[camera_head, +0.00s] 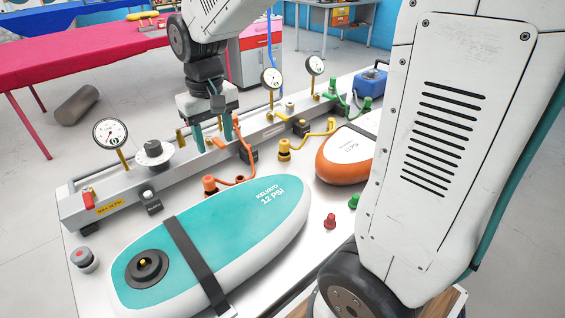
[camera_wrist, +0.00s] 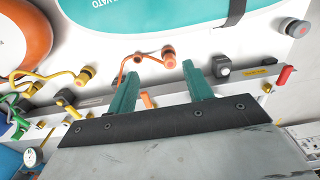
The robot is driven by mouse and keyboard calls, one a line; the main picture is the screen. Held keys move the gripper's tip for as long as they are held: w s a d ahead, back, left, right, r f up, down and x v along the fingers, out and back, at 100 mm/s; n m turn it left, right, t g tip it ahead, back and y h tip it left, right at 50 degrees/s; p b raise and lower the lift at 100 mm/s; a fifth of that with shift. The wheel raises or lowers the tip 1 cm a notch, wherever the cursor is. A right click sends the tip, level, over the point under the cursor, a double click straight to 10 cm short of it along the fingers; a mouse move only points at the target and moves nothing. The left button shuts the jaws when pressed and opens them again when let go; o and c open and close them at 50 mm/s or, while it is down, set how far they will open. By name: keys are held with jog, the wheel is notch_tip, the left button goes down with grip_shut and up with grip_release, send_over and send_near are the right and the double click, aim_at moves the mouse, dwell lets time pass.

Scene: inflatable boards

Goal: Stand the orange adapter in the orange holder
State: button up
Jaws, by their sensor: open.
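An orange adapter (camera_head: 209,185) is upright on the white table, with an orange hose curving from it toward the rail. It also shows in the wrist view (camera_wrist: 168,57), beyond and between the fingertips. In the wrist view, the gripper (camera_wrist: 160,70) shows the same gap.
The long grey rail (camera_head: 180,173) carries gauges and valves. A teal board (camera_head: 215,235) lies in front of the adapter. An orange board (camera_head: 345,155) lies right. A yellow fitting (camera_head: 284,150) and a red fitting (camera_head: 330,221) stand on the table.

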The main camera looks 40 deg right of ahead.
jog(key=s+d+r, duration=0.1)
jog(key=s+r, duration=0.1)
jog(key=s, duration=0.9)
jog(key=s+d+r, duration=0.1)
jog(key=s+r, duration=0.1)
jog(key=s, duration=0.9)
jog(key=shift+t, duration=0.4)
jog(key=shift+s+d+r, duration=0.1)
